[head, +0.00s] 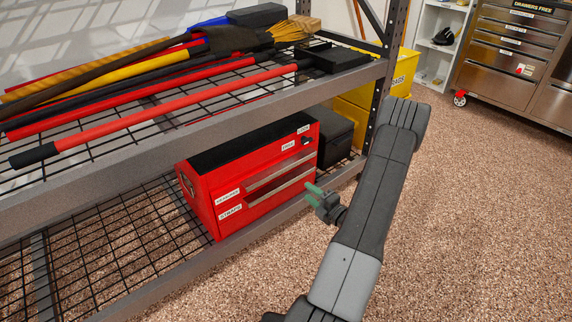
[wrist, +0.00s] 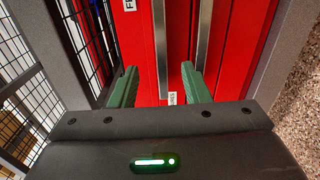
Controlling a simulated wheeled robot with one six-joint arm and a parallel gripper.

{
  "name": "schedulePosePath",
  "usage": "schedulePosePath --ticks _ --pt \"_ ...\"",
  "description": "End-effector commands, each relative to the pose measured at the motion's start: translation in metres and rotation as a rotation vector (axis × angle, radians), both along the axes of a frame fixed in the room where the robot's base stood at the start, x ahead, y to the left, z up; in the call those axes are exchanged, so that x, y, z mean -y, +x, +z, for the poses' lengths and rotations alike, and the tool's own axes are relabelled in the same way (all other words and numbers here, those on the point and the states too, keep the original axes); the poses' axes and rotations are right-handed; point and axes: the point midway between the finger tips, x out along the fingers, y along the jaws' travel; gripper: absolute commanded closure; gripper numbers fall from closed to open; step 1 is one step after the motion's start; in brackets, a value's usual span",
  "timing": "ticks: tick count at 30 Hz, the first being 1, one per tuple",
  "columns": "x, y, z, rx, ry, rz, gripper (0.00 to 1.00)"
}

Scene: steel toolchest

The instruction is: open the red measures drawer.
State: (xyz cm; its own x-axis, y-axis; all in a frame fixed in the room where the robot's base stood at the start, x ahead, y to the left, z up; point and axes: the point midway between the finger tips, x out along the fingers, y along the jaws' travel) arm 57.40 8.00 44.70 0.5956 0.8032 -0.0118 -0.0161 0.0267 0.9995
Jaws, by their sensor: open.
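The red toolbox (head: 207,212) sits on the lower shelf, with two drawer fronts, each with a long silver rail handle. The upper drawer's label (head: 228,195) seems to read MEASURES; the lower label (head: 230,211) seems to read STRAPS. Both drawers look shut. My gripper (head: 311,194) is at the toolbox's right front, its green fingers open and pointing at the drawer fronts. In the wrist view the open fingers (wrist: 158,86) lie either side of one silver rail (wrist: 161,45), apparently the upper one. The second rail (wrist: 204,35) is outside, to the right. Contact cannot be told.
The upper wire shelf (head: 210,118) above the toolbox holds long-handled tools. A black case (head: 336,135) stands right of the toolbox. A grey shelf post (head: 384,75) rises behind my arm. The speckled floor (head: 470,220) in front is clear. A steel toolchest (head: 510,60) stands far right.

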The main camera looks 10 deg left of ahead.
Motion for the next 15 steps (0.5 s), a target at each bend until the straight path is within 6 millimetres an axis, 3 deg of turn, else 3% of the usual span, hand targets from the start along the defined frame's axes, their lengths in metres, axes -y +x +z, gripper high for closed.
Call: schedulePosePath --ticks 7,15 --pt "-0.008 0.015 -0.005 -0.017 0.029 -0.025 0.57" --pt "-0.053 0.047 -0.007 -0.015 0.027 -0.021 0.57"
